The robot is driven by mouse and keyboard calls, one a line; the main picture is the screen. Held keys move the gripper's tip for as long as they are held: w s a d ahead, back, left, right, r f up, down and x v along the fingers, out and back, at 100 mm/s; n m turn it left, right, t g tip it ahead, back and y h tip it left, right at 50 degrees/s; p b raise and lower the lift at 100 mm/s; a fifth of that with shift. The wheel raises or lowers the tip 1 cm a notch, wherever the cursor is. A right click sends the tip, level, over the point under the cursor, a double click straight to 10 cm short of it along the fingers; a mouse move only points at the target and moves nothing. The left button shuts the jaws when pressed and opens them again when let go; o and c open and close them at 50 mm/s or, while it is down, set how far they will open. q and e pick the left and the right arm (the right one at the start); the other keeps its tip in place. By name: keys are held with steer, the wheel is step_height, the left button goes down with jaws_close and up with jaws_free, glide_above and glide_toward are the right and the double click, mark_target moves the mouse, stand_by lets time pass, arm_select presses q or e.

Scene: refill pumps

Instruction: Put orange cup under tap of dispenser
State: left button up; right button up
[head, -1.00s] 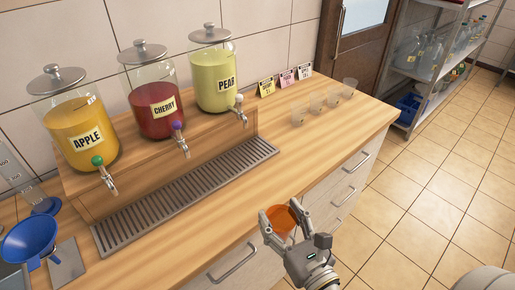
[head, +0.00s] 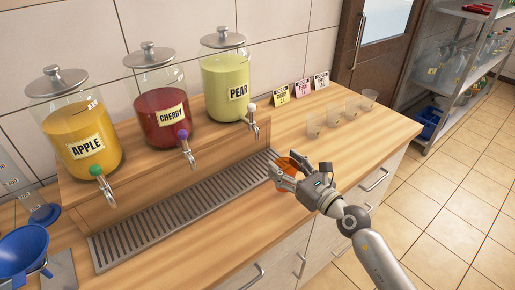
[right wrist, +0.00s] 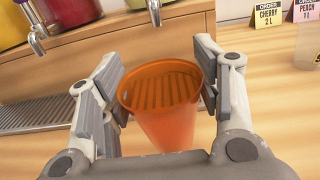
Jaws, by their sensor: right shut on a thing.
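My right gripper (head: 284,174) is shut on the orange cup (head: 288,164), near the right end of the drip tray (head: 185,206). In the right wrist view the cup (right wrist: 165,125) is upright between both fingers, and tray slats show through it. Three dispensers stand on a wooden step: apple (head: 82,125), yellow-orange with a green-topped tap (head: 104,186); cherry (head: 160,100), red with a purple-topped tap (head: 187,148); pear (head: 226,75), pale green with a white-topped tap (head: 252,118). The cup is in front of and right of the pear tap, not under it. My left gripper is not in view.
Order cards (head: 301,87) and several clear cups (head: 340,113) stand at the counter's right. A blue funnel (head: 25,250) is at the lower left. The counter (head: 215,235) in front of the tray is clear.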

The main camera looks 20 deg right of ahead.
steer(key=x, duration=0.8)
steer(key=shift+w+f, duration=0.1)
steer(key=shift+w, duration=0.1)
steer(key=x, duration=0.4)
steer(key=shift+w+a+f+b, duration=0.15)
steer(key=shift+f+b, duration=0.2)
steer(key=shift+f, duration=0.5)
steer(key=shift+r, duration=0.1)
steer(key=shift+f, duration=0.3)
steer(key=o, duration=0.7)
steer(key=shift+r, duration=0.1)
